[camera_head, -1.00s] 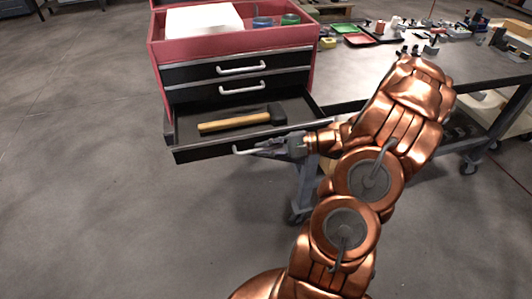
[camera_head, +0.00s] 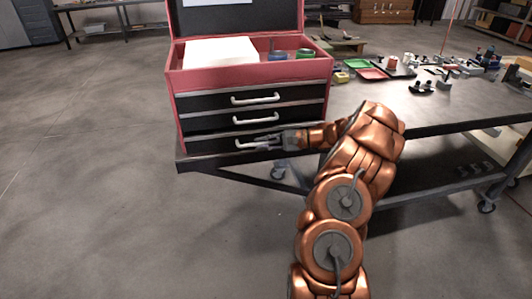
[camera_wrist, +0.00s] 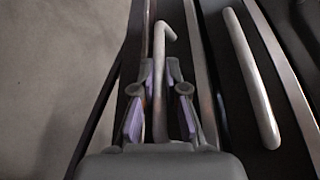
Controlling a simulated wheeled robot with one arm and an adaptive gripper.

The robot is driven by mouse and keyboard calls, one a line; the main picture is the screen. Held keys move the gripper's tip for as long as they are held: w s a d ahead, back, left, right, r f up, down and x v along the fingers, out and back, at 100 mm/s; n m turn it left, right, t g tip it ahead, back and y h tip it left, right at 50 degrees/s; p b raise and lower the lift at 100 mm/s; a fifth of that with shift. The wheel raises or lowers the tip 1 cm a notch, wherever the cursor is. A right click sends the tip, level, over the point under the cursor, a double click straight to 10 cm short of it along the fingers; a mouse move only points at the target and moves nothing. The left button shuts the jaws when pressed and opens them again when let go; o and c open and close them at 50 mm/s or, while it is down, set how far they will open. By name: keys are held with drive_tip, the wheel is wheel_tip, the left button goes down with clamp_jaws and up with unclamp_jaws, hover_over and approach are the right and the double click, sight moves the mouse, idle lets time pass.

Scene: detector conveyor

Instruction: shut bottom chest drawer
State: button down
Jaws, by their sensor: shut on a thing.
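The red tool chest (camera_head: 174,108) stands on the workbench with black drawers. The bottom drawer (camera_head: 205,146) sits in line with the drawers above, its front flush or nearly so; I cannot tell whether a thin gap is left. My gripper (camera_head: 263,142) reaches in from the right and is shut on the bottom drawer's handle (camera_head: 240,146). In the wrist view the pale handle (camera_wrist: 163,50) runs between the two fingers of my gripper (camera_wrist: 160,108). The hammer is out of sight.
The middle drawer's handle (camera_wrist: 250,80) is close to the right of my gripper in the wrist view. Small trays and parts, including a red tray (camera_head: 371,74), lie on the workbench (camera_head: 440,112). The floor in front is clear.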

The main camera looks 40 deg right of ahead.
drive_tip(key=w, duration=0.1)
drive_tip(key=w+d, duration=0.1)
drive_tip(key=w, duration=0.1)
drive_tip(key=shift+d, duration=0.25)
drive_tip(key=c, duration=1.5)
unclamp_jaws()
drive_tip(key=shift+w, duration=0.1)
drive_tip(key=v, duration=1.2)
